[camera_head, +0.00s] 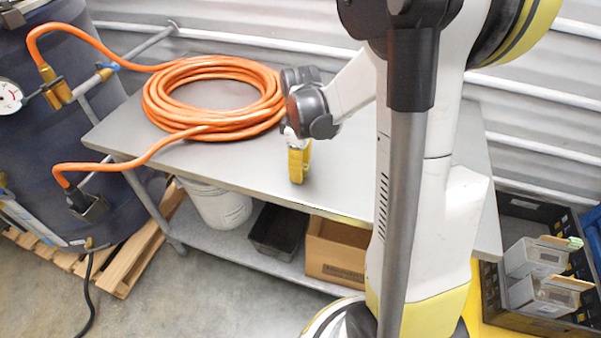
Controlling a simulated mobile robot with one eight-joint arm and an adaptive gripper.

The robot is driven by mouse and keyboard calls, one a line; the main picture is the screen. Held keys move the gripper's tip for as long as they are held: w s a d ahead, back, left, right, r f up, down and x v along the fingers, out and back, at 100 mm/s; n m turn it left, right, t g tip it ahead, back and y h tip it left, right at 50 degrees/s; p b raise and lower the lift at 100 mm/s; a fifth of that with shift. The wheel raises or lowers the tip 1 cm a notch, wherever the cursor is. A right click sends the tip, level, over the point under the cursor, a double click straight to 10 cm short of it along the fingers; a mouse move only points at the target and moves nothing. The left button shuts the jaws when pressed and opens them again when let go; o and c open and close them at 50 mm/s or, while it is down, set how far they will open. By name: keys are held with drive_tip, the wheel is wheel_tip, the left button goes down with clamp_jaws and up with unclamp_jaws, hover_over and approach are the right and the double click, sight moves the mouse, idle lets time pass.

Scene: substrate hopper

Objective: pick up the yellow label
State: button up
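My gripper (299,165) points down over the grey table top, just right of the orange hose coil. Its end looks yellow, small and seen from the side. I cannot tell whether its fingers are apart or together, or whether anything is between them. I cannot make out a separate yellow label on the table. My arm hides part of the table's right side.
A coiled orange hose (160,107) lies on the table (240,175) and runs to the dark tank (50,130) at left. Below are a white bucket (222,208), a black bin (277,232) and a cardboard box (335,251). A black crate (492,300) holds clear containers at right.

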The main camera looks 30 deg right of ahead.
drive_tip(key=c, duration=0.8)
drive_tip(key=shift+c, duration=0.2)
